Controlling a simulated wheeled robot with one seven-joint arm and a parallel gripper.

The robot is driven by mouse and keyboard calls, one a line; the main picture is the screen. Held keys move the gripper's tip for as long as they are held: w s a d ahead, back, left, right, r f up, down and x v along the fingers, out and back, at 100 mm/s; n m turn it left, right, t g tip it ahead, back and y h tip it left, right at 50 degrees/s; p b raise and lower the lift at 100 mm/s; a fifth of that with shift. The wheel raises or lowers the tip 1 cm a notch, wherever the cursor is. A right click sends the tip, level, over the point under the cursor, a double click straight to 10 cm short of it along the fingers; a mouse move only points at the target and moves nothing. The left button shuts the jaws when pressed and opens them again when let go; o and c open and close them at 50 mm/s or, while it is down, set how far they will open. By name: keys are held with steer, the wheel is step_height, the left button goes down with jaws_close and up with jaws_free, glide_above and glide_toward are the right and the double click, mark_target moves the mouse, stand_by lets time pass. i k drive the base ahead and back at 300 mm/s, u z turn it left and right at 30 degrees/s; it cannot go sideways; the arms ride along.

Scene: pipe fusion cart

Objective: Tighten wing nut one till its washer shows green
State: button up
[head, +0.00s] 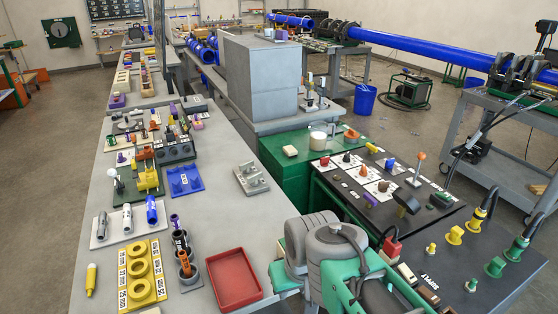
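I cannot pick out wing nut one or its washer in the head view; they are too small to tell or hidden. A cart (471,103) at the right bears black ring clamps (505,72) around a long blue pipe (415,48). No green washer can be told there at this size. Grey and green links of my arm fill the lower middle, over the benches. My gripper does not show in this view, so what it holds cannot be seen.
The long grey bench (225,215) on the left carries a red tray (234,279), a yellow ring board (142,274) and several small fixtures. A black panel (400,235) with plugs and levers stands right of it.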

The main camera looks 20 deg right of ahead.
mark_target(244, 167)
steer(key=u, duration=2.15)
steer(key=k, duration=0.55)
steer(key=z, duration=0.95)
steer(key=i, duration=1)
steer(key=u, duration=0.05)
